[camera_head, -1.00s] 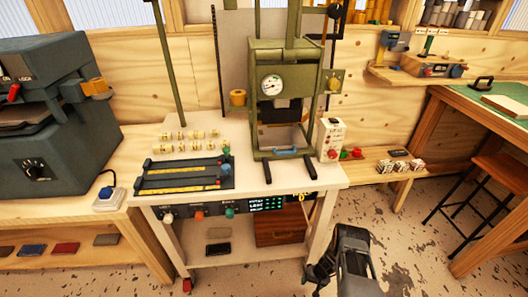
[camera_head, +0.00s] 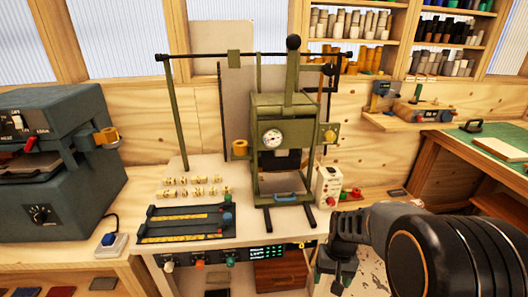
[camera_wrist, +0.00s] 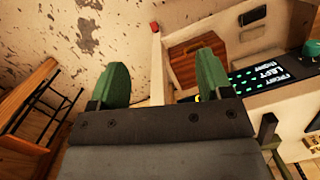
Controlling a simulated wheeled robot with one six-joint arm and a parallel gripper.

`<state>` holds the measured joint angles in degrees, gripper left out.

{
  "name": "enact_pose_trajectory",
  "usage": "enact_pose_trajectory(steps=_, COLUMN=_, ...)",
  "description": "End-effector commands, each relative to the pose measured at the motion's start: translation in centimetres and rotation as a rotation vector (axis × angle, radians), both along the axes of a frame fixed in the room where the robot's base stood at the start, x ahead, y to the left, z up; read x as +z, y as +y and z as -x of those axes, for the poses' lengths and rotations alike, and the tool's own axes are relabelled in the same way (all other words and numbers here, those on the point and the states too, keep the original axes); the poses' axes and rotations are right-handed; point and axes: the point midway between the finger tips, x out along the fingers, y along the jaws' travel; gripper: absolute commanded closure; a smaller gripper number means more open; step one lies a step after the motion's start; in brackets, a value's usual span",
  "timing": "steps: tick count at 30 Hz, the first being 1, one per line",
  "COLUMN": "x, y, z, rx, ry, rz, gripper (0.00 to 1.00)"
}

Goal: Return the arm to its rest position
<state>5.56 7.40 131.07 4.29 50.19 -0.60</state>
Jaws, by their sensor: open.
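My arm (camera_head: 432,255) shows at the lower right of the head view, in front of the workbench's right end, its large black round joint nearest the camera. In the wrist view my gripper (camera_wrist: 162,85) shows as two green fingers standing well apart. Nothing is between them. Past them are the scuffed floor (camera_wrist: 60,45) and the bench front with its lit display (camera_wrist: 262,77). In the head view the fingertips are hard to make out.
The green press (camera_head: 283,140) stands on the white bench, a small white box (camera_head: 327,184) at its right. A dark machine (camera_head: 55,165) stands far left, a green-topped table (camera_head: 490,143) far right. A wooden stool (camera_wrist: 30,105) shows in the wrist view.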

Motion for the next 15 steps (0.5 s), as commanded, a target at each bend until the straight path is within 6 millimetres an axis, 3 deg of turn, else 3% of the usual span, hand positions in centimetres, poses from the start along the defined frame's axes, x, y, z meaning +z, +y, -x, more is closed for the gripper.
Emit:
enact_pose_trajectory(steps=1, x=2.6, y=0.2, z=1.1, rx=0.019, ry=-0.040, rz=0.017, gripper=0.28)
enact_pose_trajectory(steps=3, x=5.0, y=0.5, z=2.6, rx=0.045, ry=-0.089, rz=0.036, gripper=0.28)
enact_pose_trajectory(steps=9, x=10.3, y=1.1, z=5.2, rx=0.101, ry=-0.257, rz=0.071, gripper=0.28)
enact_pose_trajectory(steps=15, x=14.5, y=1.8, z=5.7, rx=0.123, ry=-0.404, rz=0.078, gripper=0.28)
